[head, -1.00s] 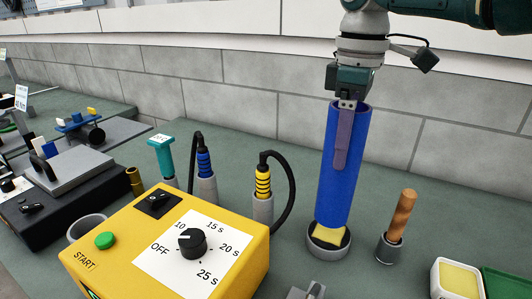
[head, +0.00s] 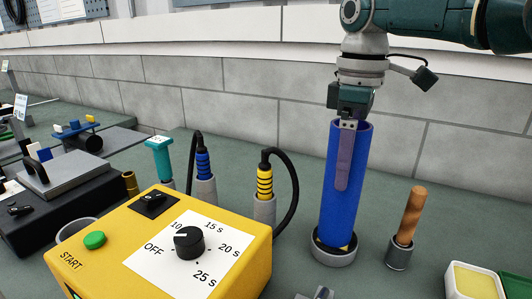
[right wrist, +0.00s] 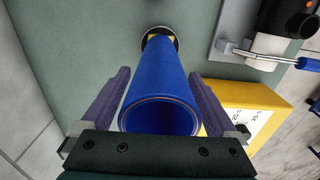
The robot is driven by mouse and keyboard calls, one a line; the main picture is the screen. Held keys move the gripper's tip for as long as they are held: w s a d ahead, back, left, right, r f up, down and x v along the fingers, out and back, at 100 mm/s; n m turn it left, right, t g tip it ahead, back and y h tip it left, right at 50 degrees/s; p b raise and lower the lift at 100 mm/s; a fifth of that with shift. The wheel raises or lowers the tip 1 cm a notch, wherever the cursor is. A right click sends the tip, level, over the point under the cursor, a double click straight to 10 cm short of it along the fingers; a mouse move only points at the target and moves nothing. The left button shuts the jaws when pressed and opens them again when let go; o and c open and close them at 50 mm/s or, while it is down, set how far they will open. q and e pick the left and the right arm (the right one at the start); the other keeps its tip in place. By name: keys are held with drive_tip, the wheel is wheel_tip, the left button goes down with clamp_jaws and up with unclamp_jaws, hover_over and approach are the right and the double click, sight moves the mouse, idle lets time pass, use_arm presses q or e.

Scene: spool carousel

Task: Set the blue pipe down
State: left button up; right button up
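The blue pipe (head: 347,200) stands close to upright, its lower end inside a round grey cup (head: 333,257). A little yellow and black shows in the cup beside its foot. In the right wrist view I look into the open top of the pipe (right wrist: 160,118). My right gripper (head: 342,185) is at the pipe's upper end, one purple finger on each side. In the right wrist view its fingers (right wrist: 160,76) stand a little apart from the pipe wall, so it looks open around the pipe. My left gripper is not in view.
A wooden-handled tool (head: 410,216) stands in a small holder just right of the cup. A yellow timer box (head: 110,265) with a dial is at front left. Cabled blue (head: 204,165) and yellow (head: 264,183) tools stand left of the pipe. A yellow-topped tray (head: 474,282) is front right.

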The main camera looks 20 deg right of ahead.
drive_tip(key=shift+o, duration=0.2)
wheel_tip(320, 180, up, 12)
drive_tip(key=shift+r, duration=0.2)
idle(0.3)
idle(0.4)
